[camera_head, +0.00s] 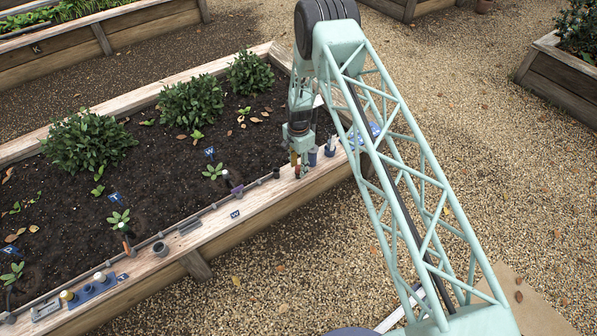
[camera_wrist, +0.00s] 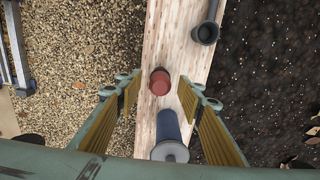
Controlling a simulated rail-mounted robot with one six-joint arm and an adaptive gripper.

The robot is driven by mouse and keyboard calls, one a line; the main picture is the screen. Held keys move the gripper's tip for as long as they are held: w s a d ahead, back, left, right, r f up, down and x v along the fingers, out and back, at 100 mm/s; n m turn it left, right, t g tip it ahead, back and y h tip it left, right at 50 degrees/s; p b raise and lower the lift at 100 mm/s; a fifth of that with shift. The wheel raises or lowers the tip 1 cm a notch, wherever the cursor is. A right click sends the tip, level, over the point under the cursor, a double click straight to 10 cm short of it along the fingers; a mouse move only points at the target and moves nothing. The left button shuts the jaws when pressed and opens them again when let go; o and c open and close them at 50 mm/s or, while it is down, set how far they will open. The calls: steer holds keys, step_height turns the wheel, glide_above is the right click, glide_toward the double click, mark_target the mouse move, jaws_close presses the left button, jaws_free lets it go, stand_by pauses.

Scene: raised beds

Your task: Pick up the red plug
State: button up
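The red plug (camera_wrist: 160,81) stands on the pale wooden board in the wrist view, seen from above. It also shows in the head view as a small reddish spot (camera_head: 298,172) just under my gripper (camera_head: 298,160). My gripper (camera_wrist: 158,92) is open in the wrist view, with its yellow-lined fingers to the left and right. The plug shows in the gap between the fingertips, nearer the left one. I cannot tell the remaining height between fingertips and plug. No contact shows.
A blue cylinder with a grey top (camera_wrist: 170,137) stands close to the red plug, between the fingers. A black pipe end (camera_wrist: 205,33) lies near the board's soil side. In the head view, a purple fitting (camera_head: 237,190) sits left along the bed's edge.

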steer(key=shift+f, duration=0.4)
steer(key=shift+c, duration=0.9)
steer(key=c, duration=0.7)
